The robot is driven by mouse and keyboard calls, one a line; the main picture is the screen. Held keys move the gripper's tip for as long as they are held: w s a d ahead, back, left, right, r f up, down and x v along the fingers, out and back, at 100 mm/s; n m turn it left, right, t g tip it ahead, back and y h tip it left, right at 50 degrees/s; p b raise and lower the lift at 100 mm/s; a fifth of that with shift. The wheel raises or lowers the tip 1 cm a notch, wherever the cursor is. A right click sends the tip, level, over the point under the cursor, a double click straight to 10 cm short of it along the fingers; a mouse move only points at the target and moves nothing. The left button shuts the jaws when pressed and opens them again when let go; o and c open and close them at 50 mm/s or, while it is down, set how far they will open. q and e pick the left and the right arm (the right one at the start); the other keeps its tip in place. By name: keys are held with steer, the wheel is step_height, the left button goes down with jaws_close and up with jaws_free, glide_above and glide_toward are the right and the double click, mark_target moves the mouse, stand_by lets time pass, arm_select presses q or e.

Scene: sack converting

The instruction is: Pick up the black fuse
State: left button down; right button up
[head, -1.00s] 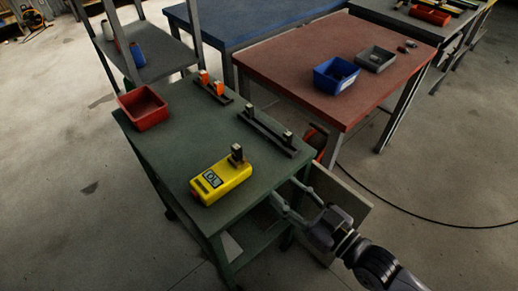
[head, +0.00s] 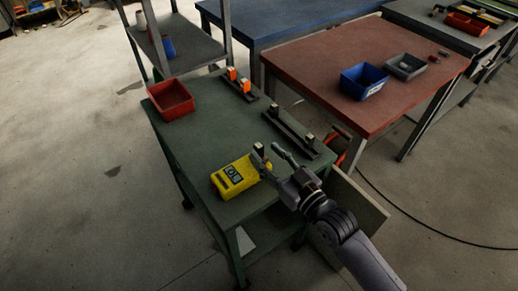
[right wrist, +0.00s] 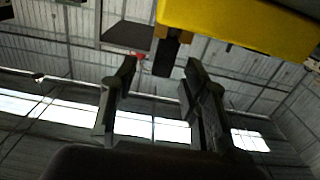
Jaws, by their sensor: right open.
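The black fuse (head: 259,149) with a pale metal cap stands upright at the right end of the yellow meter (head: 233,177) on the green table (head: 200,135). My right gripper (head: 270,157) is open and reaches in from the right, its fingertips close to the fuse. In the right wrist view the picture is inverted: the yellow meter (right wrist: 240,25) is at the top and the dark fuse (right wrist: 166,52) hangs from it near the gap between the open fingers (right wrist: 160,68). I cannot tell whether they touch it. My left gripper is not in view.
A black rail with metal-topped posts (head: 290,134) lies behind my right gripper. Another rail with orange parts (head: 239,86) is at the back, beside a red bin (head: 171,99). A red-topped table (head: 350,65) stands behind right with a blue bin (head: 364,80) and a grey bin (head: 405,67).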

mark_target(261, 150)
steer(key=x, duration=0.4)
steer(key=shift+a+r, duration=0.15)
steer(key=shift+c, duration=0.4)
jaws_close()
